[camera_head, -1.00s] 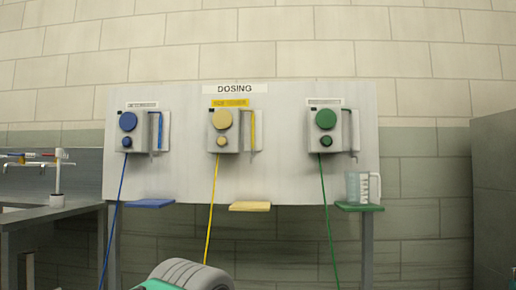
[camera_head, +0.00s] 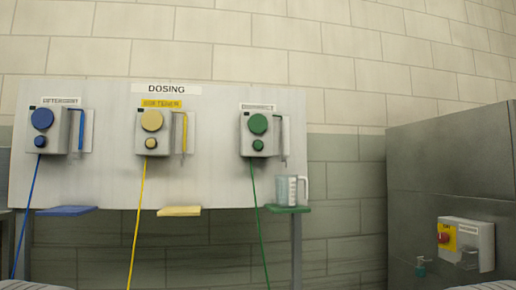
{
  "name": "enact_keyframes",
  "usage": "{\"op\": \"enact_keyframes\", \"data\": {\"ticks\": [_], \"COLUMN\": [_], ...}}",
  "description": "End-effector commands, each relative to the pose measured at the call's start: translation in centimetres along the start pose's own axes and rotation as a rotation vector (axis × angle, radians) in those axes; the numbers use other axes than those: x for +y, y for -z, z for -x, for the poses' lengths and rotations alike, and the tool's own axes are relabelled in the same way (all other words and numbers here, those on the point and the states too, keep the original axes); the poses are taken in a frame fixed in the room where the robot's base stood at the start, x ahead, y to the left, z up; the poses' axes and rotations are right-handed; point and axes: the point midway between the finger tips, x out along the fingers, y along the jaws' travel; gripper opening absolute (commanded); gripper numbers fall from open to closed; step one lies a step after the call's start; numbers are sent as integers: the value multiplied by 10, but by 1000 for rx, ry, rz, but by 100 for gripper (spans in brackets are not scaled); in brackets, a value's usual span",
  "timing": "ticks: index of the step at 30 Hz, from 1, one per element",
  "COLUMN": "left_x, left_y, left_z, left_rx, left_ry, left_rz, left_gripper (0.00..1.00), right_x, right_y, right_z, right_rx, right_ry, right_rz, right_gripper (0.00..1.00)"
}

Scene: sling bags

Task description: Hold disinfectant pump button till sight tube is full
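The disinfectant pump (camera_head: 247,134) is the rightmost of three pumps on the white dosing board, under a blurred label (camera_head: 258,107) that appears to read DISINFECT. It has a large green round knob (camera_head: 257,124) and a smaller green button (camera_head: 258,145) below. A sight tube (camera_head: 285,135) stands at its right side; it looks pale, and its fill level is too small to tell. A clear measuring jug (camera_head: 287,190) stands on the green shelf (camera_head: 290,209) below. Neither gripper shows, and nothing touches the pump. Only slivers of ribbed grey surface show at the bottom edge.
A yellow pump (camera_head: 143,144) and a blue pump (camera_head: 50,143) are to the left, with yellow (camera_head: 179,211) and blue (camera_head: 67,210) shelves below. Hoses hang from the pumps. A grey cabinet (camera_head: 430,165) at right bears a box with a red button (camera_head: 444,238).

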Motion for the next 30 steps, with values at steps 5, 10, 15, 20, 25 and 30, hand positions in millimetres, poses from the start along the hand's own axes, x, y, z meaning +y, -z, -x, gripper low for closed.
{"op": "enact_keyframes", "data": {"ticks": [5,10,15,20,25,30], "left_x": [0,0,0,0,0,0], "left_y": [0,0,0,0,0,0], "left_z": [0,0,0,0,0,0], "left_rx": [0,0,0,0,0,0], "left_ry": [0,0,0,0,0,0], "left_rz": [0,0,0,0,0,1], "left_gripper": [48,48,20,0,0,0], "right_x": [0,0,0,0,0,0], "right_y": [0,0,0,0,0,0], "right_z": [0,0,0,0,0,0], "right_rx": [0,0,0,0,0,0], "right_ry": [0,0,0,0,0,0], "right_rz": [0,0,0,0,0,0], "right_gripper": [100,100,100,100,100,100]}}
